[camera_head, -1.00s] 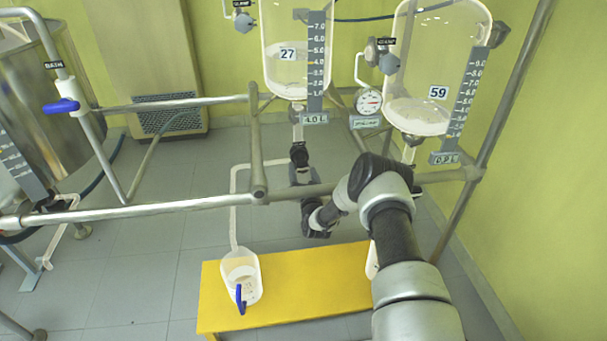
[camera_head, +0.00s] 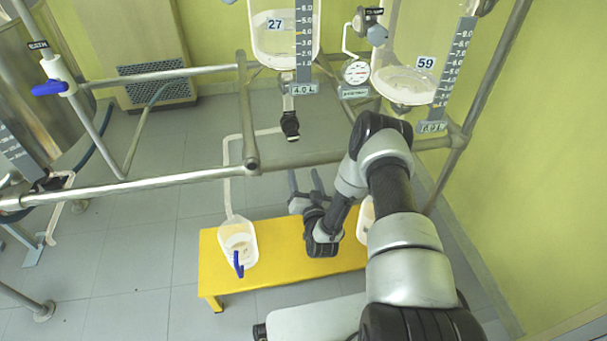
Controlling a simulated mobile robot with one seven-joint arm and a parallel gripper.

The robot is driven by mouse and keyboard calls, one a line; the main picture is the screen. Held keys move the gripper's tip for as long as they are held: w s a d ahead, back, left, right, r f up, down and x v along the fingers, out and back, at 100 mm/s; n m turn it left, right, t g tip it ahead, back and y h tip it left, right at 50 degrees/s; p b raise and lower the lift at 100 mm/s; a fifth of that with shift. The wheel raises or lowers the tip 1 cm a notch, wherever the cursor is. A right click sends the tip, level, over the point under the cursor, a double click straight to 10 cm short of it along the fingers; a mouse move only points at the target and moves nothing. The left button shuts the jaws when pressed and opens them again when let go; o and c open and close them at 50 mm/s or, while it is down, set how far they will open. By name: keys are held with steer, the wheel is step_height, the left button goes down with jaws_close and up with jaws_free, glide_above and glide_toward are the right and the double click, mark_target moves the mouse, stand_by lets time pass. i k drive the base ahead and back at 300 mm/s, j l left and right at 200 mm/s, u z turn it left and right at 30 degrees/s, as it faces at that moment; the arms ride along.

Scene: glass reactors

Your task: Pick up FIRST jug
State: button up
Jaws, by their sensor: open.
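A white translucent jug (camera_head: 236,238) with a blue handle stands on the left part of the yellow bench (camera_head: 212,275). A white tube runs down to its top. A second pale jug (camera_head: 365,220) stands towards the bench's right end, mostly hidden behind my arm. No label shows which jug is the first. My gripper (camera_head: 305,181) is open and empty. Its two fingers point up in the picture, above the bench's back edge, right of the left jug and apart from both jugs.
Metal rails (camera_head: 180,184) cross behind and above the bench. Glass reactors marked 27 (camera_head: 282,45) and 59 (camera_head: 405,85) hang above, with a black outlet valve (camera_head: 290,124) under the first. A green wall closes the right side.

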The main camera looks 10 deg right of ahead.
mark_target(236, 238)
steer(key=k+j, duration=0.45)
steer(key=j, duration=0.25)
steer(key=k+j, duration=0.25)
steer(key=j, duration=0.15)
